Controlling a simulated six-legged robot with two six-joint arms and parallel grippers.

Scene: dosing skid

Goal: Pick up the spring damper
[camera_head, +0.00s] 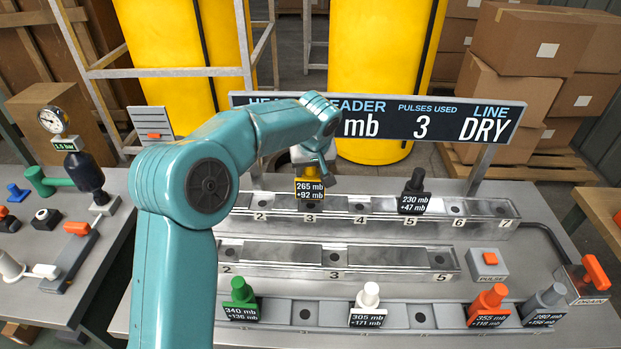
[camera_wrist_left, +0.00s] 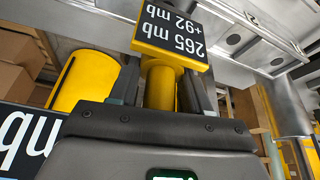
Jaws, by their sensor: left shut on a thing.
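My left gripper (camera_head: 314,165) is shut on a yellow plug-like part (camera_head: 310,189) over position 3 of the back rail (camera_head: 460,228). Its label reads 265 mb, +92 mb. In the left wrist view, the yellow stem (camera_wrist_left: 161,85) sits between my two fingers (camera_wrist_left: 162,95), with the label plate upside down beyond. I cannot tell whether its foot is seated or slightly raised. No part carries the name spring damper. Similar parts are black (camera_head: 414,185), green (camera_head: 241,290), white (camera_head: 369,296), orange (camera_head: 491,299) and grey (camera_head: 547,298). My right gripper is out of view.
The middle rail (camera_head: 385,258) shows no parts. A display board (camera_head: 450,122) behind reads PULSES USED 3 and LINE DRY. An orange PULSE button (camera_head: 487,261) and DRAIN handle (camera_head: 596,272) are at right. A side table (camera_head: 30,240) with fittings stands left.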

